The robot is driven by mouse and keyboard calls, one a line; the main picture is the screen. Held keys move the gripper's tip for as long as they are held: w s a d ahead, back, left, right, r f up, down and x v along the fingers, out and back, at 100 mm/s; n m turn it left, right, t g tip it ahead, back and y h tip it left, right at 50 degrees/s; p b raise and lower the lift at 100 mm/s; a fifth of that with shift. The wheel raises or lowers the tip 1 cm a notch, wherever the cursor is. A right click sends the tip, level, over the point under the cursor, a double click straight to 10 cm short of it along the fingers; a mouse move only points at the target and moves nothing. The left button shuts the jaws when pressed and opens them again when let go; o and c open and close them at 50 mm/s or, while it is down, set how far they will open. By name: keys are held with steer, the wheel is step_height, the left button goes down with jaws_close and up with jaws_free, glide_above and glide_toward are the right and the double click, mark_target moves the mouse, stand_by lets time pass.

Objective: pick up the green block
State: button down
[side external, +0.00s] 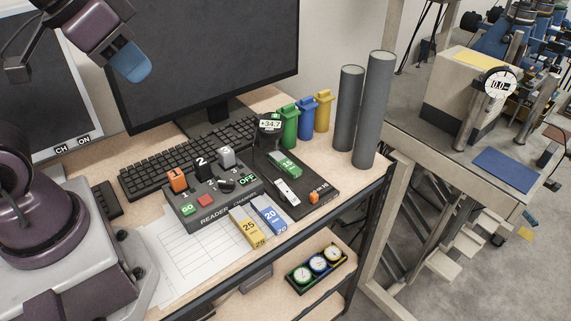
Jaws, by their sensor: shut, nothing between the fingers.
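The green block (286,164), marked 15, lies flat on a black board (322,185) right of the keyboard. A white-and-black piece (287,191) lies on the board just in front of it. My gripper (130,64) appears at the top left as a blue-ended tip below a purple wrist. It is shut and empty, high above the desk and well apart from the green block. The separate fingers are hard to make out at this angle.
A yellow block (247,227) and a blue block (270,213) lie left of the board. A reader box (212,205) with switches stands beside them. Green (289,127), blue (307,119) and yellow (323,110) bins and tall grey cylinders (373,110) stand behind. A monitor (200,60) rises at the back.

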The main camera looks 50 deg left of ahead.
stand_by(0.4)
steer(key=c, duration=0.8)
jaws_free()
steer(key=shift+o, duration=0.2)
steer(key=shift+f, duration=0.1)
steer(key=n+g, duration=0.6)
steer(key=n, duration=1.2)
glide_above(293, 169)
step_height(293, 169, down, 21)
steer(key=f, duration=0.7)
steer(key=shift+w+a, duration=0.1)
steer(key=shift+a, duration=0.15)
steer(key=shift+d+f, duration=0.2)
steer(key=shift+f, duration=2.6)
